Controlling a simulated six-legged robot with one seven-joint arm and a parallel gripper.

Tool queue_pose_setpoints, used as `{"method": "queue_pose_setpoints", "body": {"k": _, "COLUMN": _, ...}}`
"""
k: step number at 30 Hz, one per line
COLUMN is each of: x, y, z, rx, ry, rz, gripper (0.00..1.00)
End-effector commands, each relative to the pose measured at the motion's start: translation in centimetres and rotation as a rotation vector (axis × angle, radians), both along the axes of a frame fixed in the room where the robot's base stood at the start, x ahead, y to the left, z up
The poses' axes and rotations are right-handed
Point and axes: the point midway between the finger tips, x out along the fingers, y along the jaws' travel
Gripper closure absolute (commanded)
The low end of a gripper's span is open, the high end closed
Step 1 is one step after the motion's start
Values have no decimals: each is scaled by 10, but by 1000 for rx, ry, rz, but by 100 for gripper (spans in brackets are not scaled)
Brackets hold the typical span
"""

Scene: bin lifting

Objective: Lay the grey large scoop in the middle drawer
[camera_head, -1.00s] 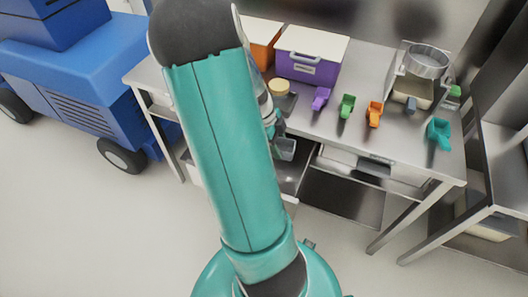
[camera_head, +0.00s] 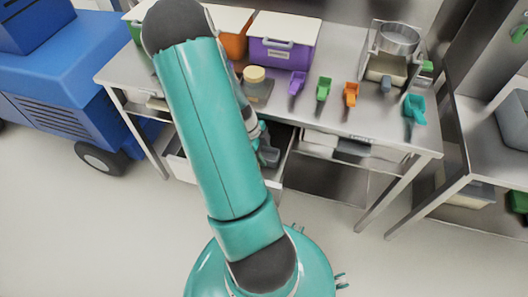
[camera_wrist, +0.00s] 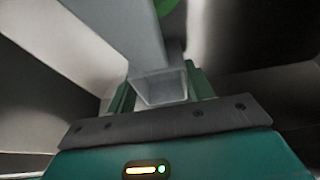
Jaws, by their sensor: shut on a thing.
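The grey large scoop (camera_head: 268,156) is in my gripper (camera_wrist: 162,92), beside my arm in the head view. In the wrist view the scoop (camera_wrist: 142,40) lies between the green fingers, which are shut on it. The middle drawer (camera_head: 283,168) is pulled open under the table. The scoop appears over or just within its opening; I cannot tell whether it touches the drawer floor. My arm hides much of the drawer and the gripper in the head view.
Purple (camera_head: 297,83), green (camera_head: 323,89), orange (camera_head: 351,94) and teal (camera_head: 414,108) scoops lie on the tabletop. A closed drawer (camera_head: 390,154) is at the right. A blue vehicle (camera_head: 70,100) stands at the left.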

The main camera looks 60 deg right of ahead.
Motion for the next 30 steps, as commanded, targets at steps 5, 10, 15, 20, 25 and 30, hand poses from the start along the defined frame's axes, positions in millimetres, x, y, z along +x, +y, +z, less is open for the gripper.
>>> {"method": "queue_pose_setpoints", "body": {"k": 5, "x": 0, "y": 0, "z": -1, "rx": 0, "ry": 1, "rz": 1, "gripper": 75}}
{"method": "queue_pose_setpoints", "body": {"k": 10, "x": 0, "y": 0, "z": -3, "rx": 0, "ry": 0, "rz": 0, "gripper": 28}}
{"method": "queue_pose_setpoints", "body": {"k": 15, "x": 0, "y": 0, "z": -3, "rx": 0, "ry": 0, "rz": 0, "gripper": 26}}
{"method": "queue_pose_setpoints", "body": {"k": 20, "x": 0, "y": 0, "z": -2, "rx": 0, "ry": 0, "rz": 0, "gripper": 26}}
{"method": "queue_pose_setpoints", "body": {"k": 25, "x": 6, "y": 0, "z": 14, "rx": -3, "ry": -2, "rz": 2, "gripper": 26}}
{"method": "queue_pose_setpoints", "body": {"k": 30, "x": 20, "y": 2, "z": 46, "rx": -3, "ry": -3, "rz": 4, "gripper": 26}}
